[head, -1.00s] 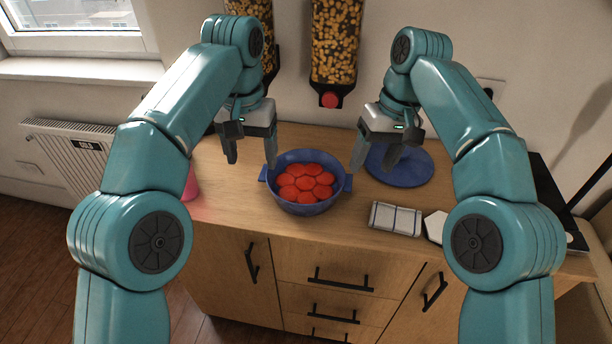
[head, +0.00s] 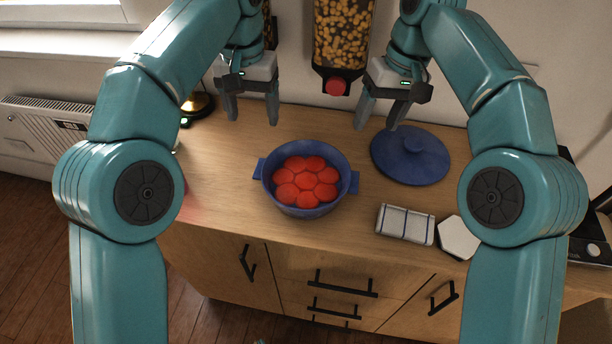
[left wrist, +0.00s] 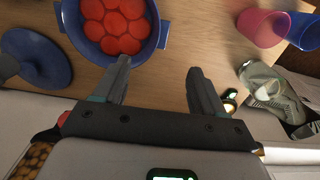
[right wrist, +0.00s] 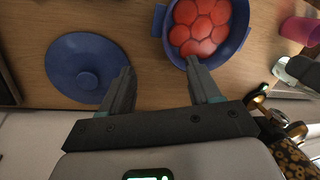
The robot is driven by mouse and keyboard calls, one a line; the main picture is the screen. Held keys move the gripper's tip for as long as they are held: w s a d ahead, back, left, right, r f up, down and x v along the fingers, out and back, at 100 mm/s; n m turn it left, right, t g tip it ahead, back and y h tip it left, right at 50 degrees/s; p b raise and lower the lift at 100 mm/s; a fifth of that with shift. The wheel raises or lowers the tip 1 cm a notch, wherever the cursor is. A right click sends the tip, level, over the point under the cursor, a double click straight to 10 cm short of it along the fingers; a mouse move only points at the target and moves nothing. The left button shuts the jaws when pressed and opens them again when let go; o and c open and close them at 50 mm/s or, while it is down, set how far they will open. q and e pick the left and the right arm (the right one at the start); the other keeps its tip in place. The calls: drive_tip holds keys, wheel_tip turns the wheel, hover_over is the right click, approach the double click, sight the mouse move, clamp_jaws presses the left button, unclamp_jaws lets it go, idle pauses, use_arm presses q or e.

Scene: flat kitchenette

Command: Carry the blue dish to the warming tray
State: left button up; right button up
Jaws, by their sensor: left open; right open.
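The blue dish (head: 296,209) stands on the wooden counter, filled with red round pieces (head: 306,181), with a handle on each side. It also shows in the left wrist view (left wrist: 92,45) and the right wrist view (right wrist: 238,40). My left gripper (head: 253,115) is open and empty, above the counter behind and left of the dish. My right gripper (head: 377,120) is open and empty, behind and right of the dish, near the blue lid (head: 392,163). Neither touches the dish. I cannot pick out a warming tray with certainty.
A folded checked cloth (head: 405,224) and a white hexagonal piece (head: 459,238) lie right of the dish. A dispenser (head: 341,45) hangs on the wall behind. Pink (left wrist: 262,27) and blue (left wrist: 304,32) cups show in the left wrist view.

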use_arm(q)
hover_over(262, 173)
wheel_tip(262, 173, down, 5)
use_arm(e)
approach(351, 177)
use_arm(q)
wheel_tip(351, 177, down, 11)
drive_tip(key=shift+r, duration=0.1)
use_arm(e)
drive_tip(key=x, duration=1)
drive_tip(key=shift+w, duration=0.15)
use_arm(q)
drive_tip(key=shift+s, duration=0.1)
use_arm(e)
drive_tip(key=shift+r, duration=0.1)
